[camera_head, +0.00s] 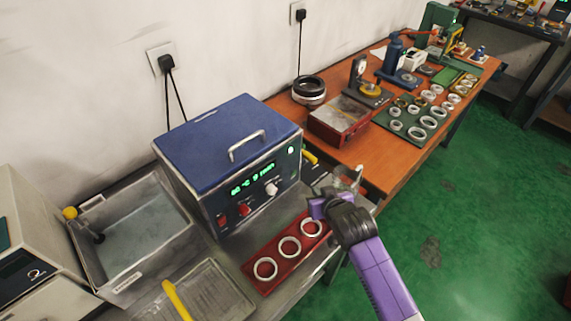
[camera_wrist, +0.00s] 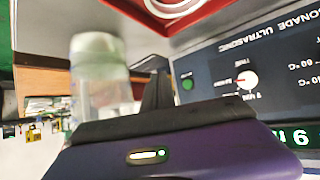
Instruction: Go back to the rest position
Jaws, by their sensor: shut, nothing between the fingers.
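My gripper (camera_head: 317,206), at the end of my purple and dark arm, is shut with nothing in it. In the head view it is over the right end of a red tray (camera_head: 249,270), in front of the blue ultrasonic cleaner (camera_head: 226,150). Three pale rings lie in the tray in a row: the left (camera_head: 265,268), the middle (camera_head: 289,247) and the right (camera_head: 312,228), which is closest to my gripper. In the wrist view part of the red tray (camera_wrist: 206,8) with a ring shows at the top, and the cleaner's panel (camera_wrist: 225,60) is at the right.
A glass jar (camera_wrist: 98,90) stands close by in the wrist view. A grey basin (camera_head: 140,245) is left of the cleaner. The orange table (camera_head: 350,152) behind holds a red box (camera_head: 338,120), a green mat with several rings and tools. The green floor (camera_head: 470,220) at right is clear.

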